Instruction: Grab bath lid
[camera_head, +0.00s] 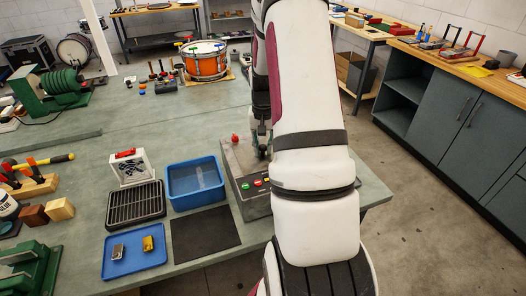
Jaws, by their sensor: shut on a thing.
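A grey metal box with coloured buttons, which looks like the bath (257,205), stands at the right front of the green bench. Its flat grey top, which looks like the bath lid (235,158), lies on the box. A small red knob (235,138) shows at the far left of this top. My gripper (262,151) points down at the top beside my arm and is shut on what looks like the lid's handle. The grip is small in view, and my arm hides the right side of the box and lid.
A blue open bin (196,183), a black rack (135,204), a dark mat (204,234) and a blue tray (134,257) lie left of the box. An orange drum (205,62) stands behind. The bench middle is mostly clear.

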